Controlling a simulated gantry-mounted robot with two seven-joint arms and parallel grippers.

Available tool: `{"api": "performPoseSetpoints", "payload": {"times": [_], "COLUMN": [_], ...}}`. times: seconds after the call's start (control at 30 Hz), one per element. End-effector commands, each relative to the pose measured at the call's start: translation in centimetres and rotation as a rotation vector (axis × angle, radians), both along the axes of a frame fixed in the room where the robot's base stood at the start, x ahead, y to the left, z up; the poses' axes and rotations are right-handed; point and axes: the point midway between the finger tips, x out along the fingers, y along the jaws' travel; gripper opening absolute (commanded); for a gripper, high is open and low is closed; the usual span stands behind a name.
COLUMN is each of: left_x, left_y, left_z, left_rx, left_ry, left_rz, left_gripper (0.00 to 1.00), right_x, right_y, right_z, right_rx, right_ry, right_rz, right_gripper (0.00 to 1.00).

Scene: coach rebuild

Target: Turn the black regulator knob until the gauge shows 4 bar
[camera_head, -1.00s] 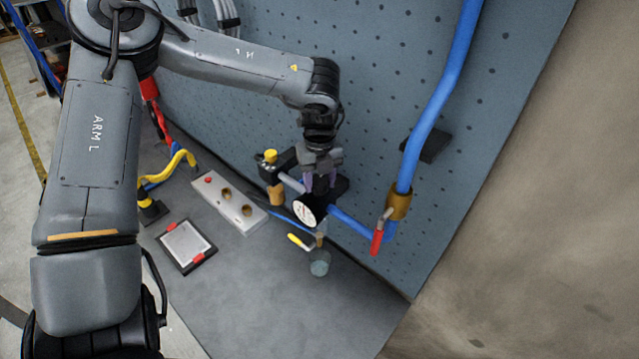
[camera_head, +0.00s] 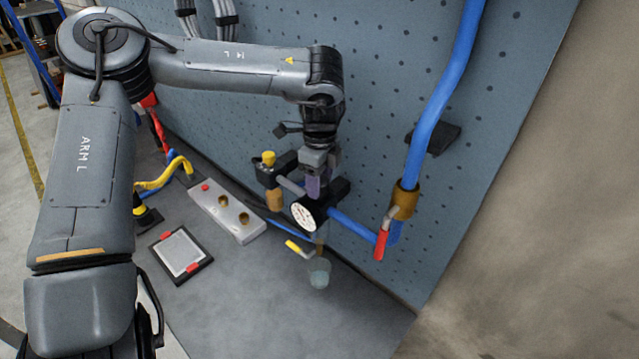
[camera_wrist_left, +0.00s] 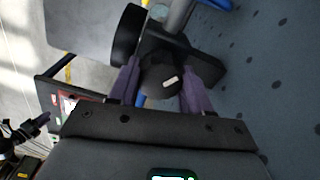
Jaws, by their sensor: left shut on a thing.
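The black regulator knob (camera_wrist_left: 160,82) shows in the left wrist view with a white mark on its top. My left gripper (camera_wrist_left: 160,88) has its two purple fingers on either side of the knob, shut on it. In the head view my left gripper (camera_head: 315,185) comes down on the regulator from above and hides most of the knob. The gauge (camera_head: 303,213) has a white round face just below the gripper; its needle is too small to read. In the left wrist view the gauge shows only as a black housing (camera_wrist_left: 128,36). My right gripper is in neither view.
A blue pipe (camera_head: 440,100) runs down to a brass fitting and a red-handled valve (camera_head: 381,245) at the right. A yellow-capped unit (camera_head: 269,158) is left of the gauge. A clear cup (camera_head: 319,272) is below. A grey box (camera_head: 228,213) and framed tablet (camera_head: 181,252) lie on the bench.

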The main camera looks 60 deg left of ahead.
Motion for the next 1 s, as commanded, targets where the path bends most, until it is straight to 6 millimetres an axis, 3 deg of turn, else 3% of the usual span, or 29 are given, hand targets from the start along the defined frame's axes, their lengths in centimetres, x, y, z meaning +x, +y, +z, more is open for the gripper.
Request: {"api": "performPoseSetpoints", "payload": {"times": [0.6, 0.63, 0.7, 0.8, 1.0], "left_x": [0.00, 0.00, 0.00, 0.00, 0.00], "left_y": [-0.02, -0.02, -0.02, -0.02, 0.00], "left_z": [0.12, 0.12, 0.12, 0.09, 0.04], "left_rx": [0.000, 0.000, 0.000, 0.000, 0.000], "left_ry": [0.000, 0.000, 0.000, 0.000, 0.000], "left_rz": [0.047, 0.047, 0.046, 0.046, 0.046], "left_gripper": [0.18, 0.50, 0.60, 0.74, 0.74], "right_x": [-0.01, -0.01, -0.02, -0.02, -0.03], "right_y": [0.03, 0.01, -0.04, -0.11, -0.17], "right_z": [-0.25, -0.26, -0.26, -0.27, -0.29], "right_rx": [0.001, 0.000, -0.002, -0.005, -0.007], "right_ry": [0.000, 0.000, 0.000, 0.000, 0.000], "right_rz": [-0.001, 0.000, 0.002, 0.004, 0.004], "right_gripper": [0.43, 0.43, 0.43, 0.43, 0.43]}}
